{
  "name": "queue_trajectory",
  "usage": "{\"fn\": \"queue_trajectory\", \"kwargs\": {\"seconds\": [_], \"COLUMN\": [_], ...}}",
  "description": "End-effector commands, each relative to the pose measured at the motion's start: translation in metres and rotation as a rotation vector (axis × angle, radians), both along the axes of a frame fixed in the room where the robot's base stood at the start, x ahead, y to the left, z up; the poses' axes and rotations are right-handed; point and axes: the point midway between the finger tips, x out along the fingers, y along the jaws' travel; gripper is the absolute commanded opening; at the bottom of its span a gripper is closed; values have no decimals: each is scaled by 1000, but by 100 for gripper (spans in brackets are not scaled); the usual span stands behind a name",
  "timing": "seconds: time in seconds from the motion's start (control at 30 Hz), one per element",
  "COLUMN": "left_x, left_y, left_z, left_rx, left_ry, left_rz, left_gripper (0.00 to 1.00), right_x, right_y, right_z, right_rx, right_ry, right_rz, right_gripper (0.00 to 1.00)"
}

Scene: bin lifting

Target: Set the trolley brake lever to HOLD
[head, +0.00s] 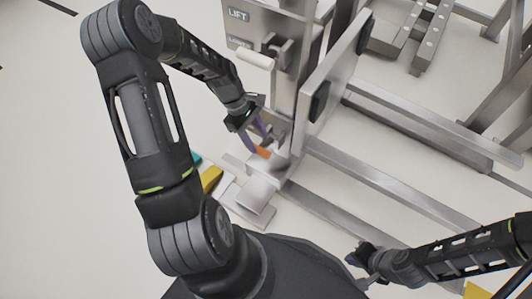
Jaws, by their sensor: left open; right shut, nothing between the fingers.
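A small orange part (263,153), which looks like the trolley brake lever's grip, shows low on the steel trolley frame (289,95). The rest of the lever and any HOLD marking are hidden or too small to read. My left gripper (259,141) is open, with its purple-grey fingers pointing down right at the orange part. One finger overlaps it in the picture; I cannot tell whether they touch. My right gripper (361,259) is shut and empty, low over the floor at the bottom, well apart from the lever.
A steel panel marked LIFT and LOWER (239,27), with a pale handle (255,60), stands above my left gripper. An upright steel plate with black pads (336,70) is to its right. Steel rails (390,188) run right. A yellow block (211,180) lies left of the base.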

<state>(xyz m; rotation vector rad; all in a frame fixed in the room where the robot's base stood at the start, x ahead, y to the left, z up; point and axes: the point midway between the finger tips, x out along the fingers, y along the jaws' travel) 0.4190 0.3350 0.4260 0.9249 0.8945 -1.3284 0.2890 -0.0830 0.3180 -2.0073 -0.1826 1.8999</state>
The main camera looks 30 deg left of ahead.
Motion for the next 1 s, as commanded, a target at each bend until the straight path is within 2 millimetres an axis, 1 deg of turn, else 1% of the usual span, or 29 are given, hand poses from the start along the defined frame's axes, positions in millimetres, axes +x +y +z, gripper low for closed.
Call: {"fn": "queue_trajectory", "kwargs": {"seconds": [0.17,0.27,0.5,0.6,0.73,1.0], "left_x": [0,0,2,3,4,4], "left_y": [-4,-8,-23,-27,-30,-30], "left_z": [-10,-21,-56,-67,-72,-72], "left_rx": [-1,-2,-2,-1,0,1], "left_ry": [0,1,0,-1,-2,-2], "left_rz": [-2,-3,-2,-3,-1,-1], "left_gripper": [47,47,47,47,47,46], "right_x": [1,2,5,6,7,7], "right_y": [-1,-2,-5,-6,-7,-7], "right_z": [-4,-9,-22,-25,-26,-26], "right_rx": [-1,-2,-7,-10,-11,-11], "right_ry": [-1,-2,-8,-10,-12,-12], "right_rz": [-2,-4,-12,-14,-16,-16], "right_gripper": [0,0,0,0,0,0]}}
